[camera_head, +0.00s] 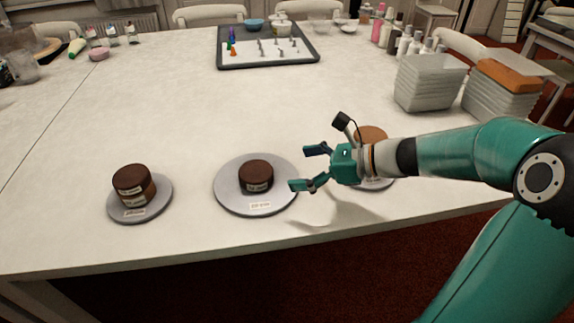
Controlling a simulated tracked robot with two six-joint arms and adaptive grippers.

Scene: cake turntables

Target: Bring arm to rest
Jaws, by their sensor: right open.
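My right gripper (306,168) is open and empty. Its arm comes in from the right, and its fingers point left, over the right edge of the middle turntable. The left grey turntable (165,190) bears two stacked dark brown cake layers (134,184). The middle turntable (228,196) bears one small dark brown cake layer (256,177). The right turntable (385,183) is mostly hidden behind my right gripper and wrist. A lighter brown cake (371,133) shows above the wrist there. My left gripper is not in view.
A dark tray (314,60) with small coloured and grey pieces lies at the far middle. Stacked clear containers (428,83) and a brown-topped stack (499,98) stand at the right. Bottles (393,35) stand at the back right. The table (150,100) between tray and turntables is clear.

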